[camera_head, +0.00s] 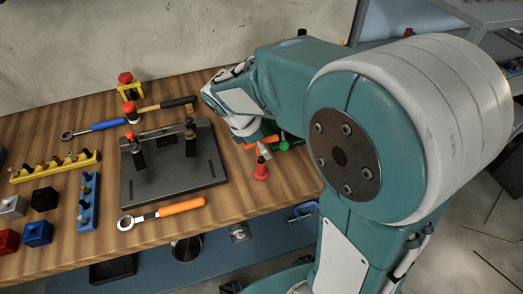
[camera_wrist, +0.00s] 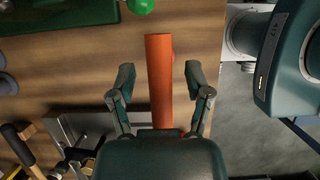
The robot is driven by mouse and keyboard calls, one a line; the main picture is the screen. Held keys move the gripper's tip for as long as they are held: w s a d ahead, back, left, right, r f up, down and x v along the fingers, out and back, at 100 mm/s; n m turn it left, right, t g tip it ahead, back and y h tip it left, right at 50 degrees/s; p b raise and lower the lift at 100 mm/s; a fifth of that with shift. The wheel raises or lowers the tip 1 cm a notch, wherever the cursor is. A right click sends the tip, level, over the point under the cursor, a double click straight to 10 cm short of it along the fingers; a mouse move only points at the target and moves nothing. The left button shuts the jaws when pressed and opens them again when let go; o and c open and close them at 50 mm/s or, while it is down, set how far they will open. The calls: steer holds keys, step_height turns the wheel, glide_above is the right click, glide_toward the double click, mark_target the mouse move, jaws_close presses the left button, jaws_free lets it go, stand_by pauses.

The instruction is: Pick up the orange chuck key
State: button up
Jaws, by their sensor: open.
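The orange chuck key (camera_head: 264,145) is at the right part of the wooden bench in the head view, partly hidden by my gripper and arm. In the wrist view its orange bar (camera_wrist: 160,80) runs up and down the picture between my gripper's (camera_wrist: 159,75) two fingers. The fingers are apart, with a gap on each side of the bar. In the head view my gripper (camera_head: 249,137) is right over the key, with its fingertips mostly hidden. I cannot tell how far above the bench the bar is.
A red cone-shaped piece (camera_head: 261,171) stands just in front of the key. A green-ended thing (camera_head: 284,145) lies to its right. A dark fixture plate (camera_head: 178,185) with clamps is to the left. An orange-handled wrench (camera_head: 181,207) lies near the bench's front edge.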

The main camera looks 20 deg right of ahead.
steer(key=shift+d+f, duration=0.15)
steer(key=shift+f, duration=0.4)
jaws_close()
step_height(320, 180, up, 10)
steer(key=shift+r, duration=0.1)
steer(key=c, duration=0.8)
jaws_free()
jaws_close()
